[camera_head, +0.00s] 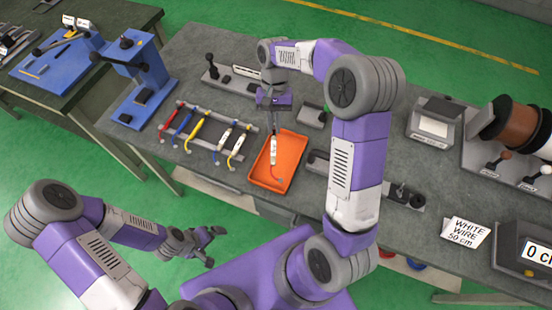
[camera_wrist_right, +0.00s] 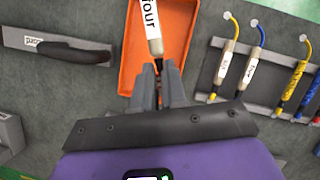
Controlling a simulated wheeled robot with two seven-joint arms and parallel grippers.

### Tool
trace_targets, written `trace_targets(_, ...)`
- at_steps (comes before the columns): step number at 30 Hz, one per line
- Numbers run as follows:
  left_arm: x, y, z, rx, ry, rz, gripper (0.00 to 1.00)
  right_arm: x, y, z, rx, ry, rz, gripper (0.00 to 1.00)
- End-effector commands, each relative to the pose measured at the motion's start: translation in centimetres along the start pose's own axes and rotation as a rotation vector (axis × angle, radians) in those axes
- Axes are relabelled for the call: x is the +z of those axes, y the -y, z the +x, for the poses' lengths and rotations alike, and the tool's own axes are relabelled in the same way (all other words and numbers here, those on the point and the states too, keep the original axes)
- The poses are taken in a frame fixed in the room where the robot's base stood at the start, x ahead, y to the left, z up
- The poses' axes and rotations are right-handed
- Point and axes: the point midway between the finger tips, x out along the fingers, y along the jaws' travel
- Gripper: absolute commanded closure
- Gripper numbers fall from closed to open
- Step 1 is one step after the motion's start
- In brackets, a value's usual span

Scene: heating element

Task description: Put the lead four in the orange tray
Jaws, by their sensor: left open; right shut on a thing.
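My right gripper (camera_head: 272,107) is shut on lead four (camera_head: 274,150), which has a white label and hangs down over the orange tray (camera_head: 289,181). In the right wrist view, the word "four" shows on the label of the lead (camera_wrist_right: 152,22), just beyond the fingertips (camera_wrist_right: 158,75) and in front of the tray (camera_wrist_right: 184,17). I cannot tell whether its lower end touches the tray floor. No other lead shows in the tray. My left gripper (camera_head: 202,243) is open and empty, low in front of the bench.
A rack (camera_head: 236,120) left of the tray holds several red, blue and yellow leads, some with white labels. Small fixtures (camera_head: 312,116) stand just right of and behind the tray. A blue press (camera_head: 140,60) stands at the left, wire spools (camera_head: 515,125) at the right.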

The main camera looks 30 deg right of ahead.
Motion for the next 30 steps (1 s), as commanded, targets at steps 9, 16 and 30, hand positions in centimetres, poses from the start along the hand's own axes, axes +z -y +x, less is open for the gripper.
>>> trace_targets(9,-0.2,1.4,3.7,0.0,0.0,0.0,0.0,-2.9,-3.3,2.9,-0.137,0.009,0.345,1.0)
trace_targets(16,-0.2,1.6,4.3,0.0,-0.001,0.0,0.0,-4.2,-3.4,6.0,-0.139,0.013,0.356,1.0)
trace_targets(30,-0.3,2.1,5.5,0.0,-0.001,0.0,0.0,-6.5,-3.4,11.7,-0.138,0.011,0.352,1.0)
